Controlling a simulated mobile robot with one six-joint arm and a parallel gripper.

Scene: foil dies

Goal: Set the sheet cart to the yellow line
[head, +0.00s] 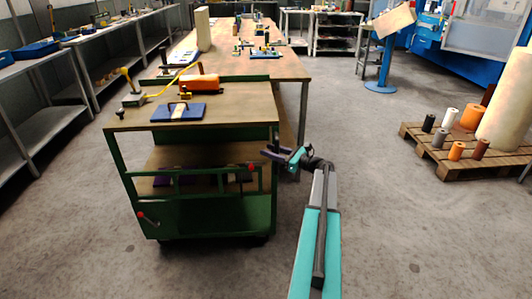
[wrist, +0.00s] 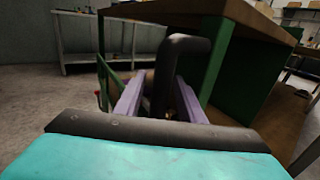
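The sheet cart (head: 205,215) is a green metal frame with a wooden top and lower shelf, standing left of centre in the head view. My gripper (head: 277,153) is at the cart's right side, just below its top. In the wrist view, the two purple fingers (wrist: 160,100) stand apart with a bent dark bar (wrist: 188,45) running down between them. I cannot tell whether they grip it. The cart's wooden top (wrist: 235,10) and green panel show behind. No yellow line is visible on the floor in either view.
A blue board (head: 178,112) and an orange item (head: 200,84) lie on the cart's top. A long wooden table (head: 285,67) stands close behind it. A pallet (head: 440,158) with rolls is at the right. The floor between is clear.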

